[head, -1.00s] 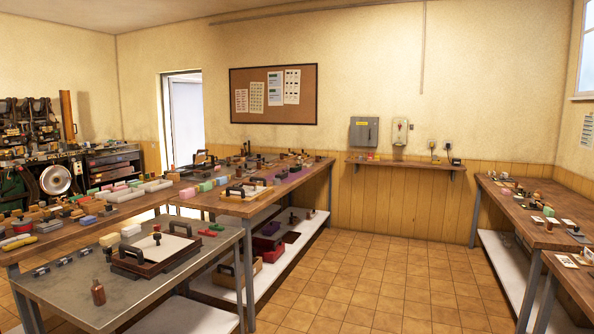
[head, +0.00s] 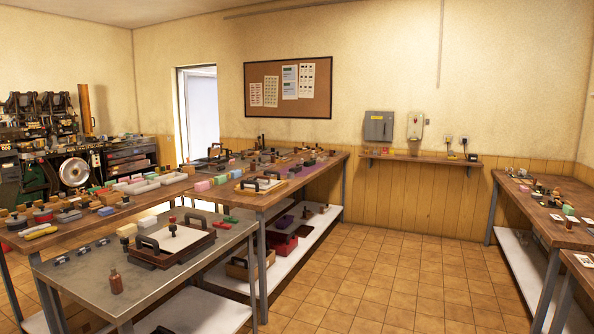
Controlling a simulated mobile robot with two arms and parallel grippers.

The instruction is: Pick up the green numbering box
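Several small green blocks or boxes show in the head view, and I cannot tell which is the numbering box. One green block (head: 221,180) sits beside a pink one on the middle wooden bench. A small green piece (head: 568,210) is on the right bench. All are too small to read any marking. Neither of my grippers is in view.
A metal table (head: 75,282) with a framed press-like tray and a brown bottle (head: 116,281) stands at the near left. Wooden benches line the left and right (head: 545,229). Open tiled floor (head: 385,270) lies between them. A wall shelf (head: 420,159) is at the back.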

